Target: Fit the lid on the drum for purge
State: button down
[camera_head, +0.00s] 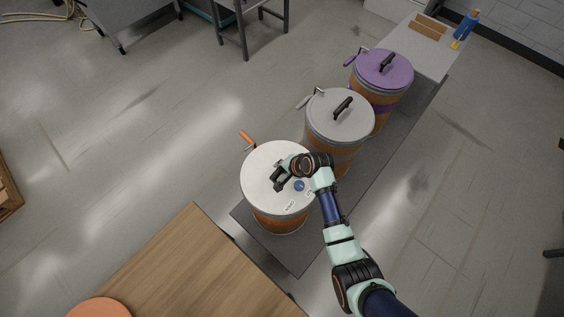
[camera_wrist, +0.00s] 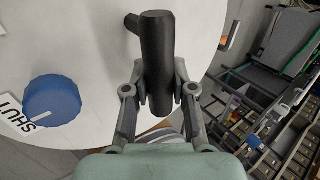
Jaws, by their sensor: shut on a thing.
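A round white lid (camera_head: 262,160) covers the top of the nearest drum (camera_head: 278,219), which is brown with an orange lever (camera_head: 248,139). Whether the lid is fully seated cannot be told. The lid carries a black handle, a blue knob (camera_head: 299,186) and small labels. In the wrist view the knob (camera_wrist: 52,100) sits left, beside a label reading "SHUT" (camera_wrist: 30,122). My gripper (camera_head: 280,181) is over the lid. In the wrist view my gripper (camera_wrist: 159,90) is shut on the black handle (camera_wrist: 157,50), one finger on each side.
A grey-lidded drum (camera_head: 325,112) and a purple-lidded drum (camera_head: 375,67) stand behind on the dark mat (camera_head: 298,258). A wooden table (camera_head: 190,265) with an orange disc (camera_head: 100,308) is at lower left. A pale bench (camera_head: 420,50) holds a blue bottle (camera_head: 466,25).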

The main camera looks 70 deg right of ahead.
dwell(0.4)
jog(key=shift+f, duration=0.25)
jog(key=shift+c, duration=2)
grip_release()
notch_tip(320, 180, up, 7)
jog(key=p, duration=0.7)
